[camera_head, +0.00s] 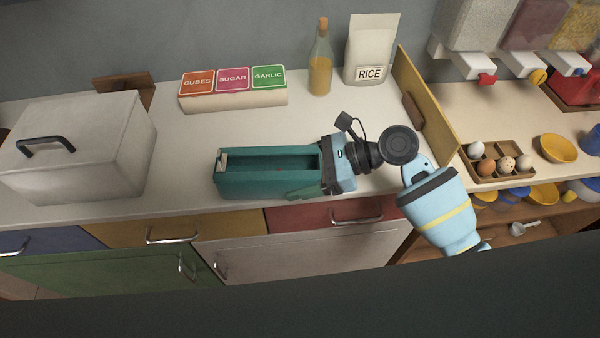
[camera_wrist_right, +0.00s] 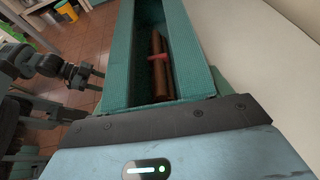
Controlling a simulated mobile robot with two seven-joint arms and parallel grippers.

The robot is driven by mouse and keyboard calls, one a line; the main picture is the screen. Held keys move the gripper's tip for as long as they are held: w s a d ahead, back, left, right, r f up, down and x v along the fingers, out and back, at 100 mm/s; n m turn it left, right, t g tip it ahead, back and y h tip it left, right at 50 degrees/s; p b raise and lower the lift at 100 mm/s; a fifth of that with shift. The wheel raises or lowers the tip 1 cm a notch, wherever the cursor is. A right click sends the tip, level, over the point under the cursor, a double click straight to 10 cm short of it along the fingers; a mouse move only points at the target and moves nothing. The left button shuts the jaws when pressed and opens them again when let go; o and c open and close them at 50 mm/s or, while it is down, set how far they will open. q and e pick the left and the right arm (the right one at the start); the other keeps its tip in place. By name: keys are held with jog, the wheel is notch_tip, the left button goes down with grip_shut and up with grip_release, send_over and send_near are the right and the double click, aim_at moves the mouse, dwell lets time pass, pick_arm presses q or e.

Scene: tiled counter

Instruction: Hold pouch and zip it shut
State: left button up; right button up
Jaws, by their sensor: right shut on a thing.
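The teal pouch (camera_head: 262,186) stands on the counter in the head view, long and box-shaped, with its top open. A small pale tab (camera_head: 222,160) shows at its left end. My right gripper (camera_head: 322,176) is shut on the pouch's right end. In the right wrist view the open pouch (camera_wrist_right: 119,62) extends away from the gripper body, with brown sticks (camera_wrist_right: 158,68) and a red band inside.
A white lidded box (camera_head: 85,150) stands at left. Behind the pouch are a label stand (camera_head: 235,98), a bottle (camera_head: 320,65) and a rice bag (camera_head: 370,50). A yellow divider (camera_head: 425,95) stands at right.

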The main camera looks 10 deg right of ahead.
aim_at(300, 157)
jog(key=shift+w+d+f+b, duration=0.1)
jog(key=shift+w+f+b, duration=0.15)
jog(key=shift+w, duration=0.55)
jog(key=shift+w+d+f+b, duration=0.1)
jog(key=shift+w+f, duration=0.1)
jog(key=shift+w, duration=0.55)
jog(key=shift+w+f+b, duration=0.15)
jog(key=shift+w+f, duration=0.05)
jog(key=shift+w, duration=0.35)
jog(key=shift+w+f+b, duration=0.15)
jog(key=shift+w, duration=0.35)
jog(key=shift+w+d+f+b, duration=0.1)
jog(key=shift+w+f+b, duration=0.1)
jog(key=shift+w, duration=0.45)
jog(key=shift+w+d+f+b, duration=0.1)
jog(key=shift+w+f+b, duration=0.1)
jog(key=shift+w, duration=0.4)
pick_arm(q)
jog(key=s+f+g+b, duration=0.1)
jog(key=s+f, duration=0.3)
jog(key=f, duration=0.1)
pick_arm(e)
jog(key=shift+w+d+f, duration=0.1)
jog(key=shift+w+f, duration=0.15)
jog(key=shift+w, duration=0.55)
jog(key=shift+w+d+f, duration=0.1)
jog(key=shift+w+f, duration=0.1)
jog(key=shift+w, duration=0.6)
